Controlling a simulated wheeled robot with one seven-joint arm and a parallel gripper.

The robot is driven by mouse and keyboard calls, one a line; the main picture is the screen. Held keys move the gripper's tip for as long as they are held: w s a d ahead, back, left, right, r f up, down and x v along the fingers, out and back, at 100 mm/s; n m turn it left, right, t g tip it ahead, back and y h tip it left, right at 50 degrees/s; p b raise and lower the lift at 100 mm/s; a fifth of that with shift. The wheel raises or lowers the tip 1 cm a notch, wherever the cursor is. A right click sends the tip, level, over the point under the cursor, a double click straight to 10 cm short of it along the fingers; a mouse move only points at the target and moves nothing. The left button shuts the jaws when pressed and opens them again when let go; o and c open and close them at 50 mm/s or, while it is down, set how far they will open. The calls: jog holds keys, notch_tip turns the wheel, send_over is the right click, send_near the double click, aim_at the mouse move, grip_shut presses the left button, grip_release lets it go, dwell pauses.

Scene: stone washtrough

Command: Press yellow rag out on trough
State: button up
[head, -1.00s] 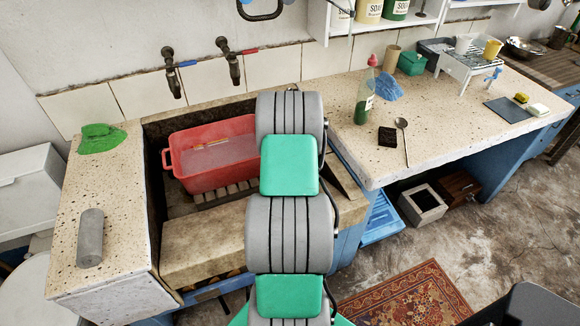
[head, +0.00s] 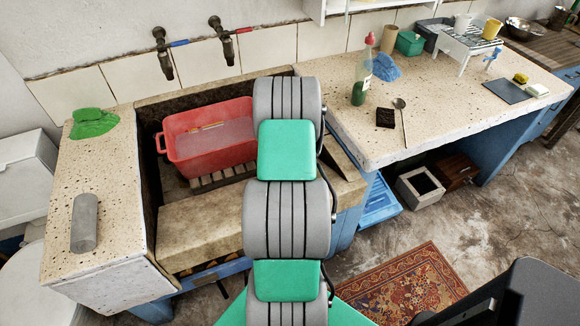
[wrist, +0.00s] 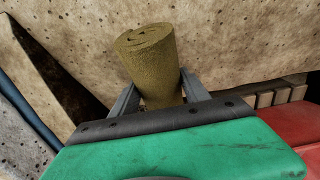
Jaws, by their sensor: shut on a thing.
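The yellow rag (wrist: 150,62) is a tight olive-yellow roll with its spiral end showing in the wrist view. My gripper (wrist: 158,88) is shut on it, with a grey finger on each side. The stone trough shows in the head view, with its thick pale front rim (head: 195,232) and dark inside. In the wrist view, speckled stone (wrist: 240,45) lies behind the rag; I cannot tell whether they touch. In the head view my arm hides the gripper and the rag.
A red basin (head: 172,150) of greyish water stands in the trough on wooden slats (head: 222,178). A green cloth (head: 93,122) and grey cylinder (head: 85,222) lie on the left ledge. The right counter holds a bottle (head: 361,75), blue cloth (head: 385,68) and spoon (head: 401,115).

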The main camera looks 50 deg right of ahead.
jog(key=shift+s+a+f+b, duration=0.15)
jog(key=shift+f+b, duration=0.1)
jog(key=shift+f, duration=0.15)
jog(key=shift+s+f+b, duration=0.15)
jog(key=shift+f+b, duration=0.05)
jog(key=shift+f, duration=0.2)
jog(key=shift+s+a+f, duration=0.35)
jog(key=shift+f, duration=0.15)
dwell(2.3)
jog(key=shift+r, duration=0.1)
jog(key=shift+w+d+r+p, duration=0.4)
jog(key=shift+w+r, duration=0.1)
jog(key=shift+r, duration=0.65)
jog(key=shift+w+d+r+p, duration=0.3)
jog(key=shift+w+r, duration=0.2)
jog(key=shift+r, duration=0.65)
jog(key=shift+w+d+r+p, duration=0.3)
jog(key=shift+w+r+p, duration=0.2)
jog(key=shift+r, duration=0.65)
